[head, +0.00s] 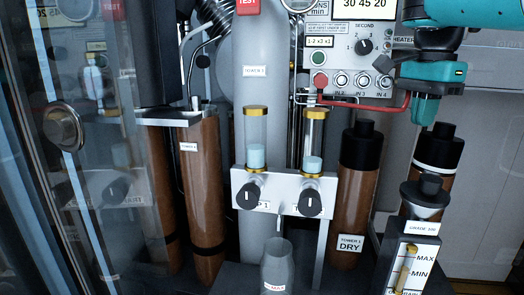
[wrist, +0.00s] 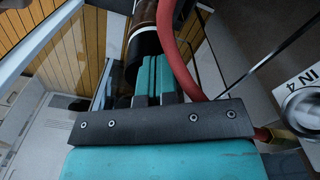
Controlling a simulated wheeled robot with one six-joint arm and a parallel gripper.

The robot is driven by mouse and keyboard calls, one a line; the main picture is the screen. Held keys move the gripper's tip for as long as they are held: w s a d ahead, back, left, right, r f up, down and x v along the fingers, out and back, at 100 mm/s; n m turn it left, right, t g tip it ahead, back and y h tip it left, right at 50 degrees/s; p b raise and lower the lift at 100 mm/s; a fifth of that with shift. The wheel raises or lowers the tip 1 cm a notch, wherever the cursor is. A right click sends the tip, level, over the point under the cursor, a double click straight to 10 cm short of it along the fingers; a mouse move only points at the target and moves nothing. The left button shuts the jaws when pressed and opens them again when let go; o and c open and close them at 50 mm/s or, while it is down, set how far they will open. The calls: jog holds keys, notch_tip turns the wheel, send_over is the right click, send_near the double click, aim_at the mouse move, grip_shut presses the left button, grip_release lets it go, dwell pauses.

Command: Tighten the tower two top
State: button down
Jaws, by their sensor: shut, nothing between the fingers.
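A brown tower (head: 355,190) with a black top (head: 362,147) stands right of centre in the head view.
A red hose (head: 370,107) runs from the panel (head: 345,55) towards my gripper and passes close beside the fingers in the wrist view. A grey flask-like piece with a "GRADE 300" label (head: 422,228) stands at the front right. A glass door (head: 50,170) is at the left.

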notch_tip(320, 180, up, 5)
jog(key=p, duration=0.4)
jog(key=shift+r, duration=0.1)
